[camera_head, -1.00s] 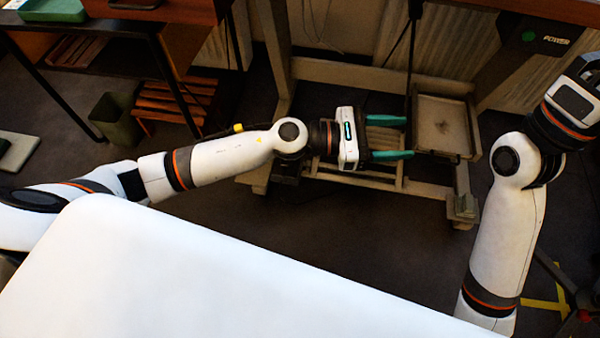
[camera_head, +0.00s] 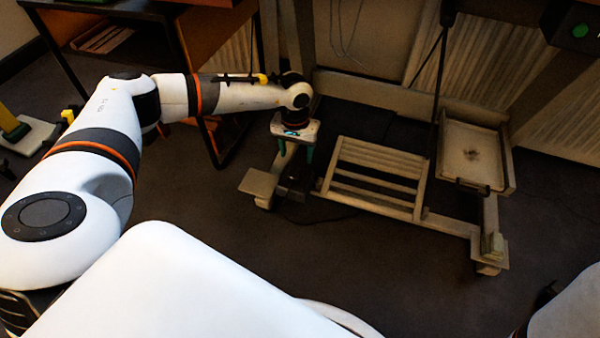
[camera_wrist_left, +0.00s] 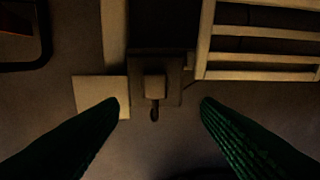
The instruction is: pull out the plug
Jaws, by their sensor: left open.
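My left gripper (camera_head: 295,153) points down near the left foot of the wooden frame, its green fingers apart with nothing seen between them. In the left wrist view the two fingers (camera_wrist_left: 160,103) spread on either side of a small blocky plug (camera_wrist_left: 154,86). The plug has a short dark stub or cord end towards the bottom of the picture and sits on a dark box (camera_wrist_left: 174,65). The gripper appears above it, not touching. In the head view the dark box (camera_head: 294,184) shows below the fingers; the plug is too small to tell there. My right gripper is out of view.
The wooden frame's foot (camera_head: 258,183) lies beside the box. A slatted rack (camera_head: 378,172) and a shallow tray (camera_head: 470,152) stand to the right. A dark desk (camera_head: 110,10) stands at the left. A cord lies on the dark floor, which is mostly clear in front.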

